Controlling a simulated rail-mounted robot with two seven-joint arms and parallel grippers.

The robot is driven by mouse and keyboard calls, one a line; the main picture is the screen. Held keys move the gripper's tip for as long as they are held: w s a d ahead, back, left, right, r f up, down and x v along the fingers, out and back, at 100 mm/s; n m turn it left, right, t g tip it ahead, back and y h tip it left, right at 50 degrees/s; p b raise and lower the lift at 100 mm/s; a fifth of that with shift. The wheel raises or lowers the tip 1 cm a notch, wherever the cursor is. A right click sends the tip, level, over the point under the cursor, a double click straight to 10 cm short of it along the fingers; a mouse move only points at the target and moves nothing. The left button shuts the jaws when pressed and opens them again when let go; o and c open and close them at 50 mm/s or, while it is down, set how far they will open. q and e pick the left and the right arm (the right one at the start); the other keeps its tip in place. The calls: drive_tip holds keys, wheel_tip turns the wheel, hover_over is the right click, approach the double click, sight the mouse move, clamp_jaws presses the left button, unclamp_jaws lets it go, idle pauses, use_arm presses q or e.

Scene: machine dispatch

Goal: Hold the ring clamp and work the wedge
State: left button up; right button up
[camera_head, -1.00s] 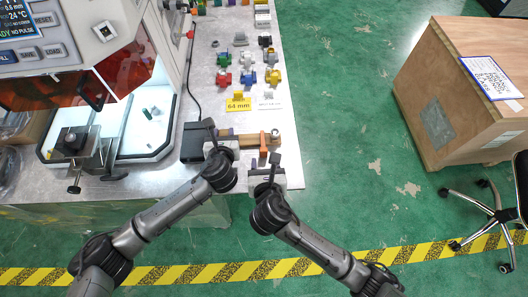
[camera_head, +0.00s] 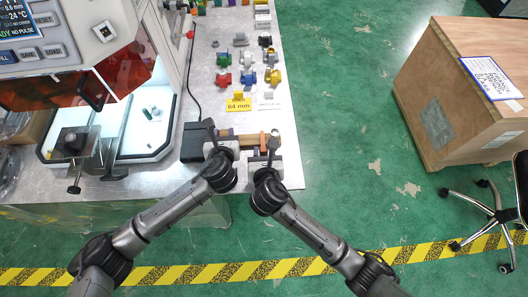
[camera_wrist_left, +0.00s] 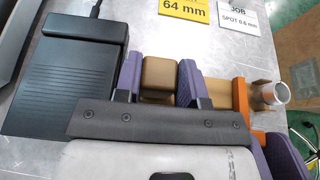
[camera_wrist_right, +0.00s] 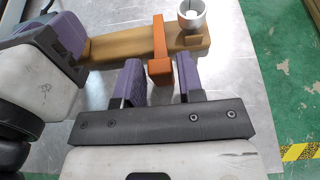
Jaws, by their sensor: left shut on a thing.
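The ring clamp (camera_head: 247,138) is a tan wooden bar lying on the metal bench, with a silver ring at its right end (camera_wrist_right: 191,14). An orange wedge (camera_wrist_right: 159,45) crosses the bar beside the ring; it also shows in the left wrist view (camera_wrist_left: 241,104). My left gripper (camera_wrist_left: 160,75) is shut on the left end of the bar, with purple fingers on both sides. My right gripper (camera_wrist_right: 160,75) is open; the wedge's near end lies between its fingertips, with gaps visible on both sides. In the head view the right gripper partly hides the wedge.
A black pedal-like box (camera_wrist_left: 68,85) with a cable lies just left of the clamp. Several coloured clips (camera_head: 247,77) lie farther back. The bench edge is close on the right.

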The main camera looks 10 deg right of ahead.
clamp_jaws()
drive_tip(key=shift+w+d, duration=0.15)
drive_tip(key=shift+w, duration=1.3)
drive_tip(key=shift+o, duration=1.7)
unclamp_jaws()
drive_tip(key=shift+s, duration=0.1)
drive_tip(key=v, duration=1.2)
